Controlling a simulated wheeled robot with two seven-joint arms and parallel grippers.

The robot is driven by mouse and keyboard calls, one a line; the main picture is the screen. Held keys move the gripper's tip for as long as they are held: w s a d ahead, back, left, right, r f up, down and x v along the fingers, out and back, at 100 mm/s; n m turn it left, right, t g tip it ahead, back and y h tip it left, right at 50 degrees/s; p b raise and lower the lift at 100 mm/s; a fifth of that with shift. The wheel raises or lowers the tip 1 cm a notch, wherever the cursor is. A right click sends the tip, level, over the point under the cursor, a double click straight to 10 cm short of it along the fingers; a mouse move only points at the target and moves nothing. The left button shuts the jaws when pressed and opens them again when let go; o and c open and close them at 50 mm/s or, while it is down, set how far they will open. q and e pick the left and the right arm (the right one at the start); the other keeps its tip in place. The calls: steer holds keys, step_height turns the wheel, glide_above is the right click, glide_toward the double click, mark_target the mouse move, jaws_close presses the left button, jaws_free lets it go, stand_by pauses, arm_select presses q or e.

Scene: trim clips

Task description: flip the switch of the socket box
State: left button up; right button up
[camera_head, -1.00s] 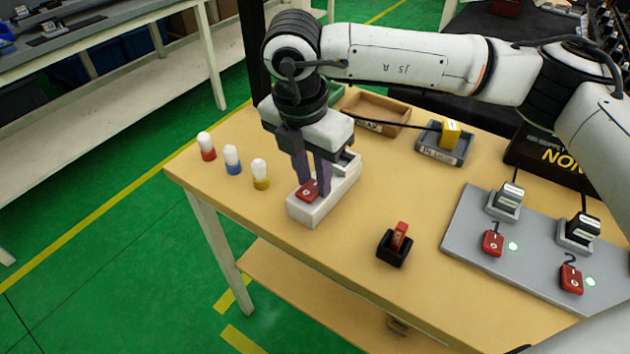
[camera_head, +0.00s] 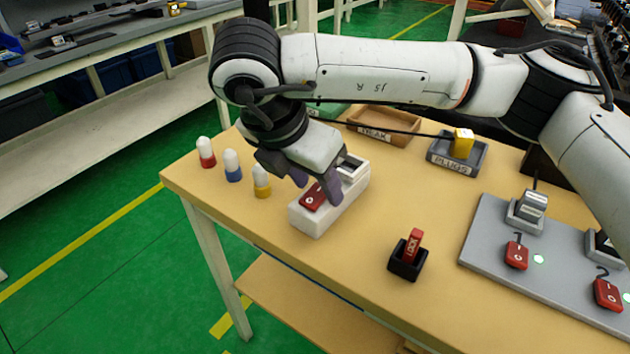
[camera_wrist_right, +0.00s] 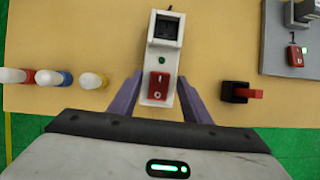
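The white socket box (camera_head: 337,206) stands near the table's left front edge, also in the right wrist view (camera_wrist_right: 165,53). It has a dark socket at its far end and a red rocker switch (camera_head: 313,197) marked I and O at its near end. The switch also shows in the right wrist view (camera_wrist_right: 158,86). My right gripper (camera_head: 316,186) is tilted over the near part of the box. Its purple fingers are apart, one on each side of the switch in the right wrist view (camera_wrist_right: 159,88), with nothing between them that they clearly grip. My left gripper is out of view.
Three white-topped pegs (camera_head: 232,166) stand left of the box. A black holder (camera_head: 407,262) with a red piece stands to its right. A grey panel (camera_head: 490,232) with numbered switches lies further right. A tray (camera_head: 476,167) with a yellow plug and a brown tray (camera_head: 384,132) stand behind.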

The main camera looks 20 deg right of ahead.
steer(key=shift+s+a+r, duration=0.1)
steer(key=shift+a+r, duration=0.15)
steer(key=shift+r, duration=0.2)
steer(key=v, duration=0.9)
steer(key=shift+r, duration=0.1)
